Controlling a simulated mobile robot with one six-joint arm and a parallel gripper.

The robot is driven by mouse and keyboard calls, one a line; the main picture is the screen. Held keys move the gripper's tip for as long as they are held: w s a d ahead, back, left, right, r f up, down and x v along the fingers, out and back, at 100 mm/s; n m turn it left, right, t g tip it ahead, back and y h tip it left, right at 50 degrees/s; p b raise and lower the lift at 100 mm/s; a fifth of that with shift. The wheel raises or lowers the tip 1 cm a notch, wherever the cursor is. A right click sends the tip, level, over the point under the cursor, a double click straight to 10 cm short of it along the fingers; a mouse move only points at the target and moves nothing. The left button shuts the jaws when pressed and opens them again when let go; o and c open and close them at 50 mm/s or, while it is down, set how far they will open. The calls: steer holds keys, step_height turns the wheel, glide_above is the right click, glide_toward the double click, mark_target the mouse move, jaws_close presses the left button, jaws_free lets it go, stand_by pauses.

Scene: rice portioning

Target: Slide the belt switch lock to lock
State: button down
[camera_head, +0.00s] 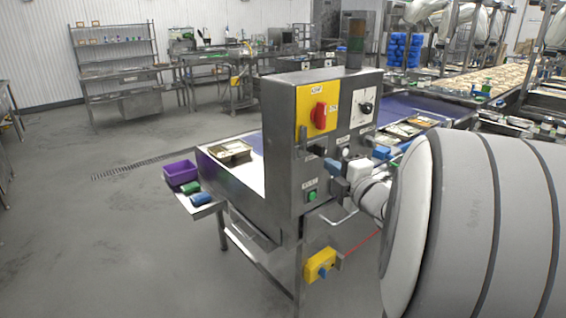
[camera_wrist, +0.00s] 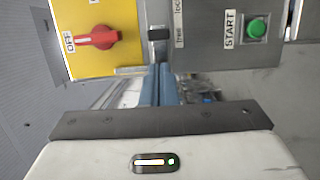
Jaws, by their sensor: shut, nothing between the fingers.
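The belt switch lock shows in the wrist view as a small black slider knob (camera_wrist: 159,33) on the grey control panel. It sits beside small, partly cut-off labels and looks level with the one reading "free". In the head view, a dark knob (camera_head: 315,149) is on the panel below the red switch. My gripper (camera_head: 331,165) is in front of the panel, just right of and below that knob. In the wrist view its blue fingers (camera_wrist: 156,70) are shut and empty, with tips just below the slider; contact cannot be told.
A red rotary switch (camera_head: 320,115) on a yellow plate (camera_head: 303,128) and a green START button (camera_head: 312,195) are nearby on the panel. A handle (camera_head: 338,218) projects below. Behind the cabinet is a conveyor (camera_head: 435,105) with trays; a purple bin (camera_head: 180,173) is left.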

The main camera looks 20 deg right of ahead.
mark_target(310, 151)
steer(key=w, duration=0.3)
steer(key=w+p, duration=0.1)
steer(key=w, duration=0.1)
steer(key=shift+w+a, duration=0.3)
steer(key=shift+w, duration=0.1)
